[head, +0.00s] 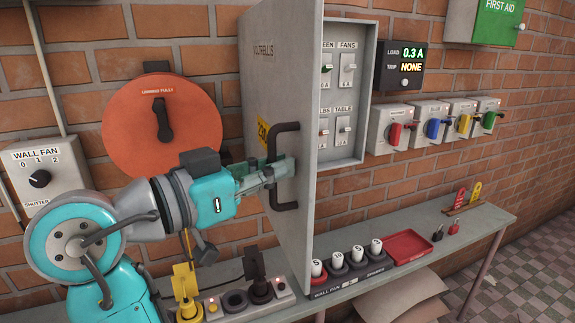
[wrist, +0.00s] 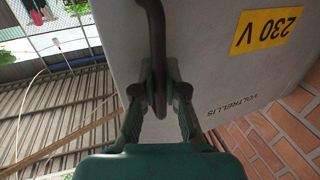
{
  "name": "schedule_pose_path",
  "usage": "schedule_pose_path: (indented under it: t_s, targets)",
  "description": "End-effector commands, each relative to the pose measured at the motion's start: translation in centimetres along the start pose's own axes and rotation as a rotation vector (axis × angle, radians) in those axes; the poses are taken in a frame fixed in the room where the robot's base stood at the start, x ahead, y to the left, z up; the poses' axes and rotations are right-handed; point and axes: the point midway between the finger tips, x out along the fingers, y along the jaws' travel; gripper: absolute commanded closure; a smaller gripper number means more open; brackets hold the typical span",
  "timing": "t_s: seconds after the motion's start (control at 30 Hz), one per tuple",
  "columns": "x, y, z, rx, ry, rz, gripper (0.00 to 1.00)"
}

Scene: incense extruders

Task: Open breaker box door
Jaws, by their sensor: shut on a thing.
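The breaker box door (head: 275,70) is a grey panel swung out from the wall, standing open. Behind it, the breaker box (head: 345,90) shows its inside with several labelled switches. The dark door handle (head: 283,204) is a vertical bar on the door's outer face. My gripper (head: 284,168) is shut on this handle. In the wrist view the two fingers of my gripper (wrist: 160,92) close around the handle bar (wrist: 156,40). The door face (wrist: 215,75) there carries a yellow 230 V label (wrist: 267,31).
A shelf (head: 440,215) runs under the box, bearing fuses, a red tray (head: 407,246) and black plugs (head: 257,278). A large orange disc (head: 130,125) and a wall fan switch (head: 45,175) are on the wall left of the door. Isolators with coloured handles (head: 395,134) are to the right.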

Motion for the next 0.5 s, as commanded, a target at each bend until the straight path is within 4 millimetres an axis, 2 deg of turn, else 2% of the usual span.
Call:
schedule_pose_path:
  t_s: [0.37,0.4,0.47,0.5]
  targets:
    - [-0.12,0.08,0.15,0.0,-0.004,0.003,1.0]
    - [-0.12,0.08,0.15,0.0,-0.004,0.003,0.79]
    - [-0.11,0.06,0.13,0.0,-0.003,0.003,0.64]
    - [-0.11,0.05,0.12,0.0,-0.003,0.002,0.63]
